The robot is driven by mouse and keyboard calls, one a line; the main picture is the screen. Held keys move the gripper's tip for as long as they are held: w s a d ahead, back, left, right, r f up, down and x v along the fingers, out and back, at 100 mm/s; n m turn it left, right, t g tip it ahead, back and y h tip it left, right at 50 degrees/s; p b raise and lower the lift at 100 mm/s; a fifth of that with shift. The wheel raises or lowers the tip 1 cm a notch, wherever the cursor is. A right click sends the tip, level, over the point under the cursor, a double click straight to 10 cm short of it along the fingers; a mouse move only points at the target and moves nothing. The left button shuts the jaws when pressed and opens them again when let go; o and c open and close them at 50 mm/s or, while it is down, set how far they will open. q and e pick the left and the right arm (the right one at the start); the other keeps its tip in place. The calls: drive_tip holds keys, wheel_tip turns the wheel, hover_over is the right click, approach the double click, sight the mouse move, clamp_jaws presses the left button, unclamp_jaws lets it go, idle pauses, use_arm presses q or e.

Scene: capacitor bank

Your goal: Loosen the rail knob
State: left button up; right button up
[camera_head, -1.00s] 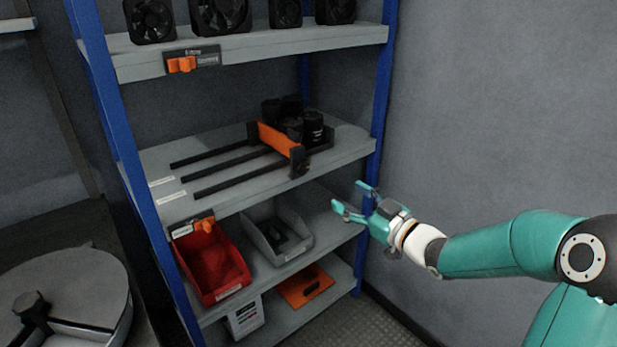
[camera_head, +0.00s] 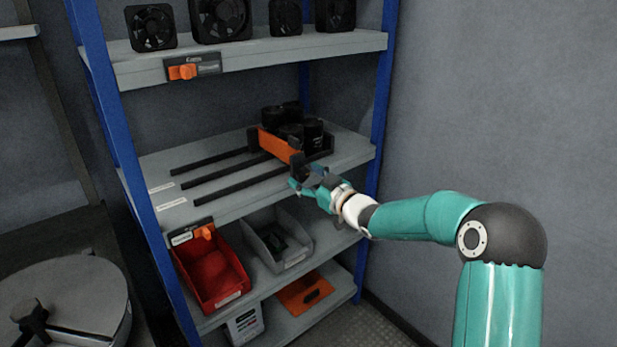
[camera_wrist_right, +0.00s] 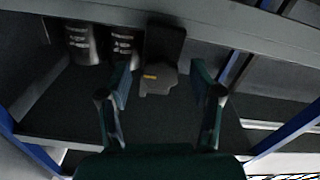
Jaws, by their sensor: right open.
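The rail knob (camera_wrist_right: 158,78) is a dark knob with a small yellow mark, seen in the right wrist view between my open fingers and a little beyond them. In the head view the knob end of the orange bar (camera_head: 274,146) is partly hidden by my gripper. The bar lies across dark rails (camera_head: 235,178) on the middle shelf, in front of several black capacitors (camera_head: 312,132). My right gripper (camera_head: 300,180) is open and empty at the shelf's front edge; it also shows in the right wrist view (camera_wrist_right: 160,92). I cannot see contact with the knob. My left gripper is not in view.
Fans (camera_head: 220,18) stand on the upper shelf, with an orange latch (camera_head: 183,72) on its edge. Below are a red bin (camera_head: 214,275), a grey bin (camera_head: 277,240) and an orange plate (camera_head: 305,290). A blue post (camera_head: 378,110) stands right of the capacitors.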

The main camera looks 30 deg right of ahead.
drive_tip(key=c, duration=1.2)
drive_tip(key=shift+o, duration=0.2)
drive_tip(key=shift+d, duration=0.1)
drive_tip(key=shift+f, duration=0.1)
